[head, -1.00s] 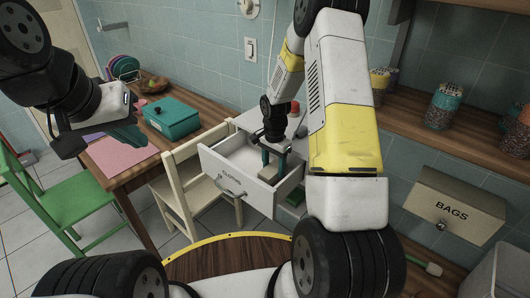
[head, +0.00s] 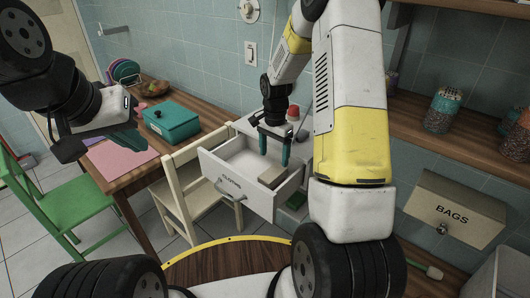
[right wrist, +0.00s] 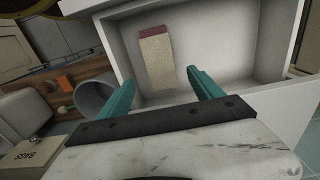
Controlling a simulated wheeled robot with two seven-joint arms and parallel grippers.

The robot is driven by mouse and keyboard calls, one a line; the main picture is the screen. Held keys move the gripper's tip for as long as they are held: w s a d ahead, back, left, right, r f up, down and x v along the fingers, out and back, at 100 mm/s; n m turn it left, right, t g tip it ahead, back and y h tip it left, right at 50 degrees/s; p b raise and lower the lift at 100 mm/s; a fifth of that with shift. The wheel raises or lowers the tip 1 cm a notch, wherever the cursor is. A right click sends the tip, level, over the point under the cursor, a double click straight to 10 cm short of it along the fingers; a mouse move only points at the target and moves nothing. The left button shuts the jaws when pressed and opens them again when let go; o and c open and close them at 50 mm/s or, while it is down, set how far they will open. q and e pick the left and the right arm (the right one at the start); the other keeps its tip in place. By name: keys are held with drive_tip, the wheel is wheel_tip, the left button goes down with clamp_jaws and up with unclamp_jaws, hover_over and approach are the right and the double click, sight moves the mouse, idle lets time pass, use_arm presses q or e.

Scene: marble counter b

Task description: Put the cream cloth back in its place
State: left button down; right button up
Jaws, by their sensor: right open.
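The cream cloth (head: 271,175) looks like a small folded block and lies flat inside the open white drawer (head: 240,188), near its right side. In the right wrist view the cloth (right wrist: 156,62) has a dark red end and lies on the drawer's (right wrist: 215,50) floor. My right gripper (head: 274,160) is above the drawer, its teal fingers apart and empty, clear of the cloth. The right wrist view also shows this gripper (right wrist: 157,80) open. My left gripper (head: 122,140) is at the left, away from the drawer; its finger gap is not clear.
A cream chair (head: 182,180) stands just left of the drawer. A wooden table behind it holds a teal box (head: 171,119) and a pink mat (head: 118,158). A green chair (head: 45,200) is further left. A box marked BAGS (head: 453,207) is on the right wall.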

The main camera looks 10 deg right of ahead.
drive_tip(key=s+a+r+n+t, duration=0.15)
drive_tip(key=s+r, duration=0.25)
drive_tip(key=r, duration=0.6)
drive_tip(key=s+r+n+t, duration=0.1)
drive_tip(key=s+r+n, duration=0.25)
drive_tip(key=r, duration=0.55)
drive_tip(key=s+a+r+n+t+y, duration=0.1)
drive_tip(key=s+r+n+t, duration=0.1)
drive_tip(key=s, duration=0.6)
drive_tip(key=s+a+r+n+t+y, duration=0.1)
drive_tip(key=s+r+n, duration=0.3)
drive_tip(key=s, duration=0.4)
drive_tip(key=shift+s+r+t, duration=0.35)
drive_tip(key=shift+r, duration=0.4)
